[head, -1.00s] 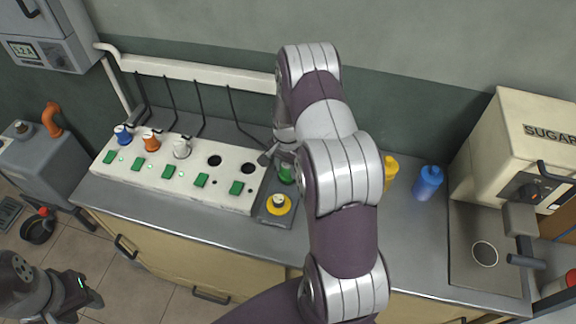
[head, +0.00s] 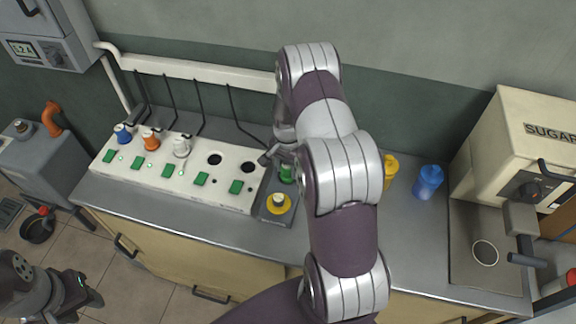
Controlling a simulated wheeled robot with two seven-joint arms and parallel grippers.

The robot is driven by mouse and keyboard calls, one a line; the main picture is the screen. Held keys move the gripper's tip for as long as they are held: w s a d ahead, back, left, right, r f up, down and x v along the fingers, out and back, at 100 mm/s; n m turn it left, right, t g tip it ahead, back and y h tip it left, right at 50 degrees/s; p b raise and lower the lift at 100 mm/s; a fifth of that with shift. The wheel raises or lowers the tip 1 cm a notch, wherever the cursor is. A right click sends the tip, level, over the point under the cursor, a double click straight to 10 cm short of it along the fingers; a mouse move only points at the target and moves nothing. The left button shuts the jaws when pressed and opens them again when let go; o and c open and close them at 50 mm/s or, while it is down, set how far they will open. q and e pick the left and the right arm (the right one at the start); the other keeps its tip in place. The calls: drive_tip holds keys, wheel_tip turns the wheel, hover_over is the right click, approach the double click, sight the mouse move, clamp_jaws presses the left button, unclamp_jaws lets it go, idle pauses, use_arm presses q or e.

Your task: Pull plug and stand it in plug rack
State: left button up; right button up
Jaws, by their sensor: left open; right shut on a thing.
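A white socket strip (head: 170,184) lies on the counter, with blue (head: 123,133), orange (head: 151,141) and white (head: 182,147) plugs seated in it. Its two right-hand sockets are empty. The small dark plug rack (head: 268,216) stands just right of the strip, with a yellow plug (head: 279,203) upright at its front. A green plug (head: 287,175) is at the rack's back end. My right gripper (head: 276,160) is shut on the green plug; my arm hides part of both, and I cannot tell whether the plug is seated. My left gripper (head: 88,293) is open and empty at the lower left.
Yellow (head: 390,170) and blue (head: 428,182) bottles stand on the counter right of my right arm. The cream sugarcane press (head: 525,150) is at the far right. Black cables hang behind the strip from a white wall rail (head: 200,71).

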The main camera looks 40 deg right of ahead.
drive_tip(key=shift+f, duration=0.4)
drive_tip(key=o, duration=0.8)
drive_tip(key=shift+r, duration=0.1)
wheel_tip(320, 180, up, 11)
drive_tip(key=p, duration=0.8)
